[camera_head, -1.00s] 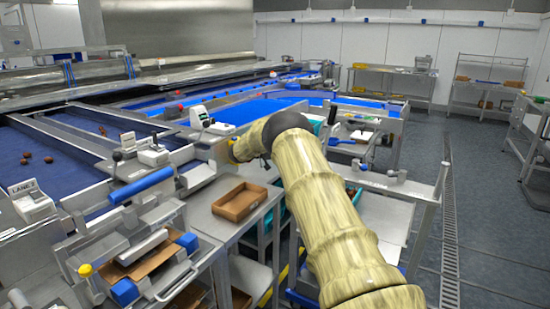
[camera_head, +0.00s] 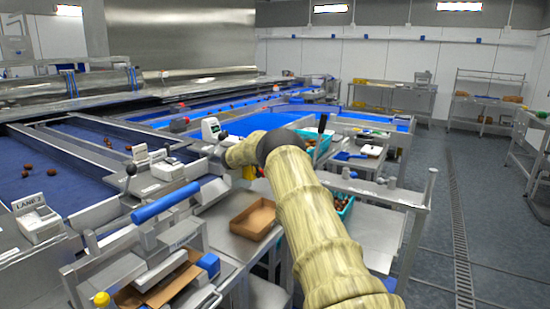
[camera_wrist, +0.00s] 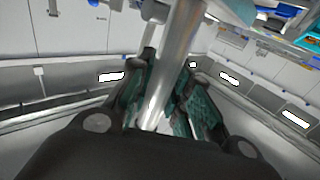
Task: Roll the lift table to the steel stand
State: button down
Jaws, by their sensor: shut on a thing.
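My gripper (camera_wrist: 165,105) is shut on an upright-looking steel bar (camera_wrist: 181,45) in the wrist view, its teal pads on either side. In the head view my arm reaches away to the left and hides the fingers. What seems to be the lift table (camera_head: 366,243) is a steel-topped cart right of my arm, with a rail and an upright post at its right end. I cannot tell whether the held bar belongs to it. The likely steel stand (camera_head: 395,92) is against the back wall; another shelved rack (camera_head: 484,95) stands to its right.
A sorting line with blue belts (camera_head: 85,175) fills the left. A brown open box (camera_head: 254,219) sits on a steel bench left of my arm. A teal crate (camera_head: 347,208) of dates is beside the arm. Grey floor (camera_head: 490,220) is clear on the right, with a drain channel (camera_head: 459,225).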

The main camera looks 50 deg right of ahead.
jog(key=shift+s+d+r, duration=0.3)
jog(key=shift+s+r, duration=0.05)
jog(key=shift+s, duration=0.3)
jog(key=shift+a+r, duration=0.1)
jog(key=shift+r, duration=0.05)
jog(key=c, duration=1.6)
grip_release()
jog(key=shift+w+a, duration=0.2)
jog(key=shift+w, duration=0.1)
jog(key=shift+c, duration=0.2)
jog(key=o, duration=0.3)
jog(key=shift+w+a+f, duration=0.25)
jog(key=shift+w+f, duration=0.05)
jog(key=shift+w, duration=0.35)
jog(key=shift+o, duration=0.2)
jog(key=shift+w+a+f, duration=0.1)
jog(key=shift+w+f, duration=0.05)
jog(key=shift+w, duration=0.2)
jog(key=shift+s+d, duration=0.3)
jog(key=shift+s, duration=0.2)
jog(key=v, duration=1.2)
jog(key=shift+a, duration=0.1)
